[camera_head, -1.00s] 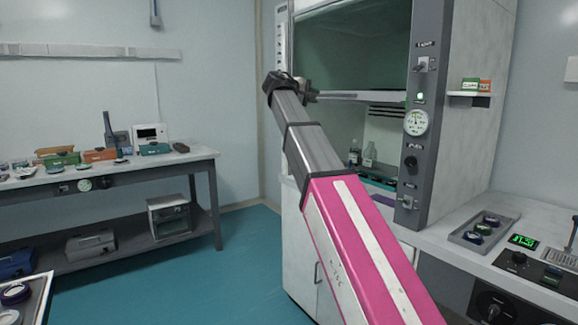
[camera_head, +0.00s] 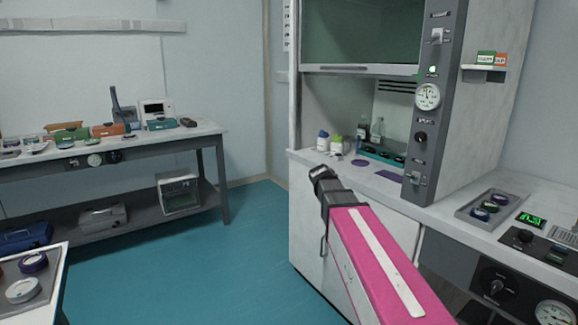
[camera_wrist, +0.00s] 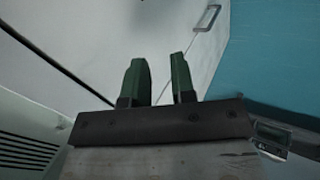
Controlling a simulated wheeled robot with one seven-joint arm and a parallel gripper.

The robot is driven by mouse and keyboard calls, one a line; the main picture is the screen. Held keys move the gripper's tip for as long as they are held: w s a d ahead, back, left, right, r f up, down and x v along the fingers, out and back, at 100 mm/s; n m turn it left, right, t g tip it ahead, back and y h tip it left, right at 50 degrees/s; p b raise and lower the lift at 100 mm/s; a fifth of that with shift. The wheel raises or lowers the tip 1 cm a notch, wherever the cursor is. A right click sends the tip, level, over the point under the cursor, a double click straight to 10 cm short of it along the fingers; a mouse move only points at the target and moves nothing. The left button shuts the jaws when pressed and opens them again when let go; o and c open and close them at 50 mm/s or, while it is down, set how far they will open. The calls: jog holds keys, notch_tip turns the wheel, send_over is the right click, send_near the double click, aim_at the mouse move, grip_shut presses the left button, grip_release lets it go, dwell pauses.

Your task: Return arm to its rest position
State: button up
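My arm (camera_head: 375,265), a pink link with a white stripe, reaches up from the lower right in the head view. Its dark elbow end stands in front of the fume hood's lower cabinet. My gripper cannot be made out in the head view. In the wrist view my gripper (camera_wrist: 159,68) shows two dark green fingers, set apart with nothing between them. Behind the fingers are a pale cabinet face with a handle (camera_wrist: 207,18) and the teal floor (camera_wrist: 280,60).
The fume hood (camera_head: 420,100) has its sash raised, with bottles (camera_head: 377,130) and a teal rack inside. A tray (camera_head: 490,207) lies on the right counter. A bench (camera_head: 110,150) stands at the left, and a tray table (camera_head: 45,285) at the lower left. Open floor lies between.

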jog(key=s+f+m+g+y, duration=0.3)
jog(key=s+f+m+y, duration=0.1)
jog(key=s+f, duration=1.6)
jog(key=shift+d+f+m+g+y, duration=0.3)
jog(key=shift+f+g+y, duration=0.1)
jog(key=shift+f+y, duration=0.15)
